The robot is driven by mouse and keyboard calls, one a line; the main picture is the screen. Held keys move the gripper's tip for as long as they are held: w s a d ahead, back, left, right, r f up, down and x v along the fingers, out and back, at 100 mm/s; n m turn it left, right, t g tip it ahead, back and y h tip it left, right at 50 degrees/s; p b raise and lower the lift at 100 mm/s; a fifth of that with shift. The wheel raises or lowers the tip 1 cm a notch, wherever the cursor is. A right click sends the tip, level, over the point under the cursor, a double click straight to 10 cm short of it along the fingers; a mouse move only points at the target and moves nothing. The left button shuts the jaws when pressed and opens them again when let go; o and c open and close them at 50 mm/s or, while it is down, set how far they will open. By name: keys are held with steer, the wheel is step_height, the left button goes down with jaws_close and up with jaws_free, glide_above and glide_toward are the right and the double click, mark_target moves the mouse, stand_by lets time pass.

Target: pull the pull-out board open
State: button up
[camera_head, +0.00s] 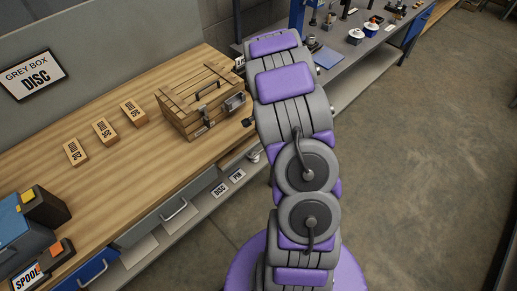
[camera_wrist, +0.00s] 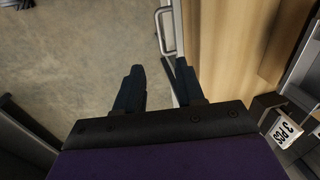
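In the wrist view, a pale grey front panel (camera_wrist: 177,30) with a bar handle (camera_wrist: 160,33) lies along the wooden bench edge; I cannot tell if this is the pull-out board. My gripper (camera_wrist: 160,66) is open and empty. The handle lies just beyond its fingertips, roughly between them, with no clear contact. The right finger overlaps the panel edge; the left is over the floor. In the head view, a grey front with a bar handle (camera_head: 174,211) sits under the bench top, and a grey ledge beside it carries DISC and PIN labels (camera_head: 228,181). My arm hides most of the gripper there.
The wooden bench (camera_head: 125,165) holds a wooden crate (camera_head: 203,100), several small labelled blocks (camera_head: 104,130) and a dark blue box (camera_head: 22,232). A blue drawer (camera_head: 93,272) is at lower left. A grey workbench (camera_head: 350,50) stands behind. Floor at right (camera_head: 430,170) is clear.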

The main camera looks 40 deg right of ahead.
steer(key=b, duration=0.1)
glide_toward(258, 153)
steer(key=f, duration=0.3)
steer(key=w+f+b, duration=0.1)
steer(key=f, duration=0.2)
steer(key=shift+w+a+f, duration=0.1)
steer(key=shift+w+a, duration=0.05)
steer(key=shift+f+b, duration=0.3)
steer(key=shift+f, duration=0.05)
steer(key=shift+w+d+f, duration=0.15)
steer(key=shift+d+f, duration=0.35)
steer(key=shift+a+r, duration=0.1)
steer(key=shift+a, duration=0.35)
steer(key=shift+c, duration=1.3)
steer(key=shift+d, duration=0.1)
jaws_close()
steer(key=shift+d, duration=0.1)
